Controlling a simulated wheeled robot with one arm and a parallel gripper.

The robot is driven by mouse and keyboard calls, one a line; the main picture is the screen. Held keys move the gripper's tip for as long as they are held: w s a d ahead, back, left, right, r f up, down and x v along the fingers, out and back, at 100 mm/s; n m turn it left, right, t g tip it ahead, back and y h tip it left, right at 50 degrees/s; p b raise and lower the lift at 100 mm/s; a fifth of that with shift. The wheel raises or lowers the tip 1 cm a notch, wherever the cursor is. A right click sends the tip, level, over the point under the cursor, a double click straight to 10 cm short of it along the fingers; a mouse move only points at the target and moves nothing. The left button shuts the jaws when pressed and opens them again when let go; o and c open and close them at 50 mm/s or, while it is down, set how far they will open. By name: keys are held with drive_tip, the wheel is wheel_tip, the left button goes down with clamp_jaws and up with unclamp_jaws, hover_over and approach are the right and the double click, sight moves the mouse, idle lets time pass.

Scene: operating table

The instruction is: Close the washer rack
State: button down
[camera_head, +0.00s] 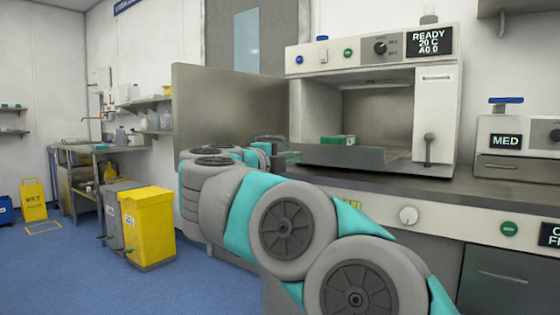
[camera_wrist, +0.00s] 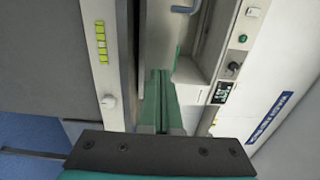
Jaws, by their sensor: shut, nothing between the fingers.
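The washer (camera_head: 370,62) is a white machine on the counter with an open front and a display reading READY. Its rack looks like a flat grey tray (camera_head: 340,157) sticking out of the chamber mouth, with a small green block (camera_head: 338,140) on it. My gripper (camera_head: 288,157) is at the rack's left front; my arm hides part of this area. In the wrist view my gripper's green fingers (camera_wrist: 161,76) are together with nothing between them. A blue-grey handle (camera_wrist: 186,9) shows beyond the fingertips; I cannot tell if it touches anything.
A large grey panel (camera_head: 228,108) stands left of the washer. The counter (camera_head: 500,190) runs along the front. A yellow bin (camera_head: 147,228) and open blue floor (camera_head: 90,275) lie to the left.

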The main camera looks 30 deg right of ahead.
sight(312, 153)
drive_tip(key=x, duration=0.4)
drive_tip(key=shift+d, duration=0.3)
drive_tip(key=shift+x, duration=0.9)
drive_tip(key=shift+w, duration=0.1)
